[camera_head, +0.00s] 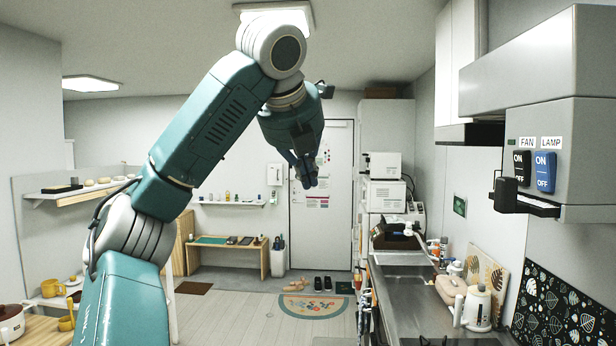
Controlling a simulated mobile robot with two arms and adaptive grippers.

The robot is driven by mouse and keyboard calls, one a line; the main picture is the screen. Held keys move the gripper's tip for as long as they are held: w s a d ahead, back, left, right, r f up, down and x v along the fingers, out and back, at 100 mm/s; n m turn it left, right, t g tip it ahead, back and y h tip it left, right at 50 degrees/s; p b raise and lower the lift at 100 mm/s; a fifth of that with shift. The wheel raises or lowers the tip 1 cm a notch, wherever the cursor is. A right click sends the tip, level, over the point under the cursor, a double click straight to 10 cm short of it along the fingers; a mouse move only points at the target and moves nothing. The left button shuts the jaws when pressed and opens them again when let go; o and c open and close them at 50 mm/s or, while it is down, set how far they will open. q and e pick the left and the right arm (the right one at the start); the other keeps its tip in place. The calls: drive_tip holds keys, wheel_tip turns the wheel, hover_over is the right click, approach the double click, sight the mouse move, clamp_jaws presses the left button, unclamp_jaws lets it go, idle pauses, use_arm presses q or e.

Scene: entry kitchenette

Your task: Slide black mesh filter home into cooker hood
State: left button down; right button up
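The cooker hood (575,135) is a grey box on the right wall with FAN and LAMP switches on its face. The black mesh filter (538,207) shows as a thin dark edge under the hood, sticking out at its left, with a black block-like grip (506,195) at its end. How far in it sits is hard to tell. My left gripper (308,183) hangs from the raised teal arm near the picture's middle, well left of the filter and apart from it. Its fingers point down, and their gap is not clear. My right gripper is not in view.
Below the hood runs a steel counter (425,300) with a white kettle (475,308) and leaf-patterned boards. A wall cabinet (455,70) hangs beyond the hood. The open air between my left gripper and the hood looks free.

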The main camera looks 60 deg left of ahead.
use_arm(q)
drive_tip(key=shift+a+r+m+t+h, duration=0.1)
drive_tip(key=shift+r+m+t+h, duration=0.2)
drive_tip(key=shift+r+m, duration=0.25)
idle(1.3)
drive_tip(key=shift+w+d, duration=1.45)
drive_tip(key=shift+w, duration=0.3)
idle(0.3)
drive_tip(key=c, duration=2)
unclamp_jaws()
drive_tip(key=shift+f, duration=0.1)
drive_tip(key=v, duration=0.7)
drive_tip(key=shift+s+d+r, duration=0.1)
drive_tip(key=shift+s+r, duration=0.1)
drive_tip(key=shift+r, duration=0.05)
drive_tip(key=shift+w, duration=0.1)
